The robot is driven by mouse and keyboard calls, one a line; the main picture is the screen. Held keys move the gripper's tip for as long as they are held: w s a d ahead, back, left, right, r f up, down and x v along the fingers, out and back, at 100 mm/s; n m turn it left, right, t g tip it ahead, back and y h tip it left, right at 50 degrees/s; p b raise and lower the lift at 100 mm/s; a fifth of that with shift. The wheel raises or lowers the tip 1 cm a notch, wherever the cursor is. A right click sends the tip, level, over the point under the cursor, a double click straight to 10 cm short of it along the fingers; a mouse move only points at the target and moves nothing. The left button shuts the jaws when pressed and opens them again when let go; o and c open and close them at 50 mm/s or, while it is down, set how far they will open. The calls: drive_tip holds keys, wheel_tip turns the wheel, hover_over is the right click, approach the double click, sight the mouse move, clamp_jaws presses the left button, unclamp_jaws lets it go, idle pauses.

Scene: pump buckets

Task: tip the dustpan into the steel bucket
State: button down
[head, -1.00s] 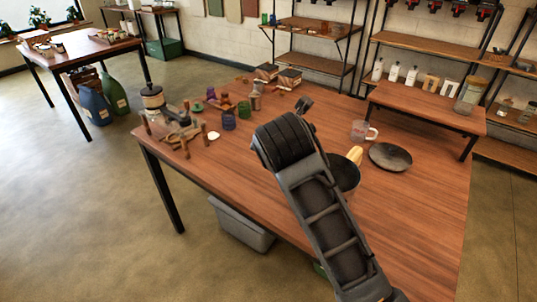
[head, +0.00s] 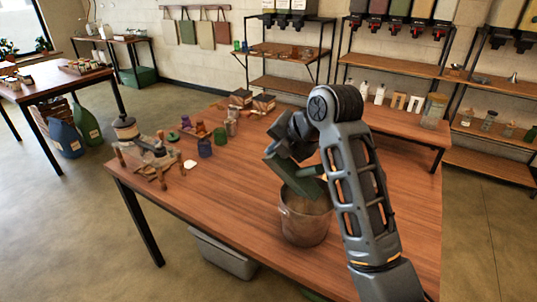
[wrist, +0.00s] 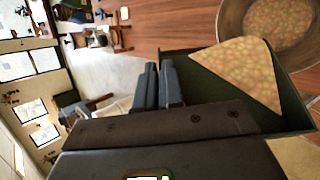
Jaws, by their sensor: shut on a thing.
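The steel bucket (head: 303,228) stands upright on the wooden table, left of my forearm. In the wrist view the bucket (wrist: 231,22) is at the upper right, with tan speckled material inside. The green dustpan (head: 291,178) is tilted above the bucket's rim. In the wrist view the dustpan (wrist: 292,120) bears a wedge of tan grainy material (wrist: 240,70). My gripper (head: 290,147) is shut on the dustpan at its back end; the exact grip is partly hidden. The fingers of my gripper (wrist: 160,75) look close together in the wrist view.
A wooden stand with a grinder-like device (head: 140,150), small coloured jars (head: 205,147) and a white piece (head: 190,164) are at the table's left. A raised shelf (head: 400,122) with bottles is behind my arm. The table's front left is clear.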

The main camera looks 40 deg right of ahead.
drive_tip(key=shift+d+r+m+y, duration=0.3)
drive_tip(key=shift+d+y, duration=0.3)
drive_tip(key=shift+d, duration=0.2)
drive_tip(key=d+f+m+t+y+b, duration=0.1)
drive_tip(key=d+m+y+b, duration=0.3)
drive_tip(key=d+y, duration=0.3)
drive_tip(key=shift+s+d+f+t+y+b, duration=0.3)
drive_tip(key=shift+d+t+y+b, duration=0.15)
drive_tip(key=shift+d, duration=1.45)
